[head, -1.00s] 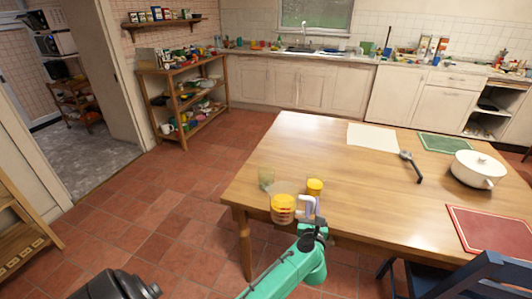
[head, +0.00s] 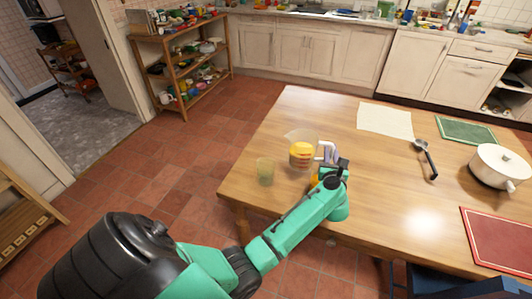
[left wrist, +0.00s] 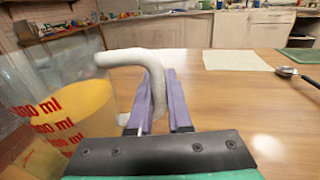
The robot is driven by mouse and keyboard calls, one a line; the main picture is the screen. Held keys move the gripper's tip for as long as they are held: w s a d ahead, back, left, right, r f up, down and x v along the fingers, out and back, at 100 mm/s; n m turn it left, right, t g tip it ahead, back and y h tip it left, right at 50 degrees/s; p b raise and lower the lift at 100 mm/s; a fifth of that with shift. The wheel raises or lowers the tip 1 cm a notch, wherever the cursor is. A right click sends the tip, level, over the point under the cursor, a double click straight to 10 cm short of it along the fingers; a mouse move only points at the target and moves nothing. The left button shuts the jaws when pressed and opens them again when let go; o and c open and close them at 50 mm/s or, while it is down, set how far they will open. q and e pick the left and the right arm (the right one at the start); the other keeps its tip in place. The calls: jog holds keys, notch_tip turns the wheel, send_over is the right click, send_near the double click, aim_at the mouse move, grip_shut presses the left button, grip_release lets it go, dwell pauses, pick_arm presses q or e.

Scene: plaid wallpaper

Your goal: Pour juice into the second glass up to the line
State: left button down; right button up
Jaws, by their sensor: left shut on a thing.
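A clear measuring jug (head: 301,155) with orange juice in its lower part is near the table's left end. My left gripper (head: 328,155) is shut on its handle. In the left wrist view the jug (left wrist: 62,125) has red ml marks, and the pale handle (left wrist: 122,58) passes between the purple fingers (left wrist: 160,105). The jug looks about upright; whether it touches the table is unclear. A greenish, empty-looking glass (head: 265,172) stands left of it near the table edge. A glass of orange juice (head: 314,181) is mostly hidden by my left arm. My right gripper is out of view.
The wooden table (head: 300,108) has free room in its middle.

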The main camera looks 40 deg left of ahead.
aim_at(313, 144)
pick_arm(q)
jog(key=s+a+n, duration=0.1)
jog(key=n, duration=0.1)
jog(key=s+a+r+n, duration=0.1)
jog(key=a+n, duration=0.1)
jog(key=s+a+n, duration=0.1)
jog(key=a+n, duration=0.1)
jog(key=n, duration=0.1)
jog(key=shift+r+b, duration=0.25)
jog(key=shift+b, duration=0.1)
jog(key=shift+s+a+r+n+p, duration=0.1)
jog(key=shift+a+r+n+p, duration=0.1)
jog(key=shift+a+r+n, duration=0.15)
jog(key=shift+s+a+r+n+p, duration=0.15)
jog(key=shift+r+n, duration=0.1)
jog(key=shift+r, duration=0.2)
jog(key=shift+a+r+n, duration=0.15)
jog(key=shift+r+n, duration=0.15)
jog(key=shift+s+a+r+n+h, duration=0.15)
jog(key=shift+s+a+r+n, duration=0.15)
jog(key=shift+n, duration=0.2)
jog(key=shift+s+a+r+n+h, duration=0.1)
jog(key=shift+s+a+n+h, duration=0.05)
jog(key=shift+a+n, duration=0.3)
dwell(4.6)
